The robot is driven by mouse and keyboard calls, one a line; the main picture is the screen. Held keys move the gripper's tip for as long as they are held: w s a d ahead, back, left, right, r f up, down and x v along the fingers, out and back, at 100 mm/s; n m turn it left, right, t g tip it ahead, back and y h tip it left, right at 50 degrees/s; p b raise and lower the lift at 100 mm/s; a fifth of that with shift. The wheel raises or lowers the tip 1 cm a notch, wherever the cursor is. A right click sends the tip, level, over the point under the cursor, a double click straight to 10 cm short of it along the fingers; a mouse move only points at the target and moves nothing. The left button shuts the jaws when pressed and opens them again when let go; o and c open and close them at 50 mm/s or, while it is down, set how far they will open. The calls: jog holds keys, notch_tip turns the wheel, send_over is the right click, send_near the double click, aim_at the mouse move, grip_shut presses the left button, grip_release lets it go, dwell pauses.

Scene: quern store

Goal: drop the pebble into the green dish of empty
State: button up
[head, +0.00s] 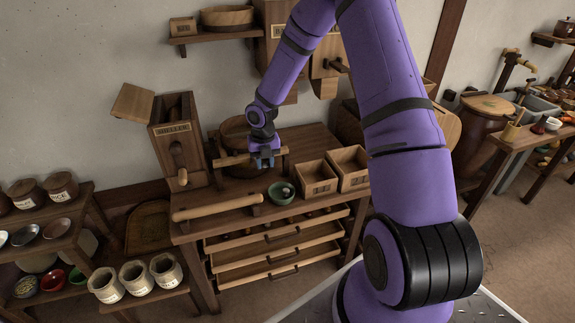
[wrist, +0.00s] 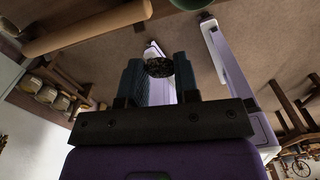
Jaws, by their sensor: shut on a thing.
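The green dish (head: 281,199) sits on the wooden workbench, left of two open wooden boxes. I cannot tell clearly what lies in it. Part of its green outside also shows at the top edge of the wrist view (wrist: 188,3). My gripper (head: 264,163) is above the bench, up and to the left of the dish in the head view. In the wrist view, my gripper (wrist: 159,74) is shut on a dark, rough pebble (wrist: 159,67) held between the fingertips. The pebble is too small to make out in the head view.
The two open boxes (head: 317,180) stand right of the dish. A wooden roller (head: 217,206) lies along the bench's left front. A huller (head: 178,140) stands at the back left. Open drawers (head: 275,255) jut out below. Shelves with jars (head: 62,186) and bowls stand at the left.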

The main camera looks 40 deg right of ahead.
jog(key=shift+m, duration=0.6)
jog(key=shift+w+d+f, duration=0.1)
jog(key=shift+d+f, duration=1.3)
jog(key=shift+f, duration=0.25)
jog(key=shift+s+d+f, duration=0.1)
jog(key=shift+d+f, duration=1.3)
jog(key=shift+f, duration=0.3)
jog(key=shift+w+d+f, duration=0.1)
jog(key=shift+d+f, duration=1.3)
jog(key=shift+f, duration=0.25)
jog(key=o, duration=1)
jog(key=shift+c, duration=0.2)
notch_tip(320, 180, up, 11)
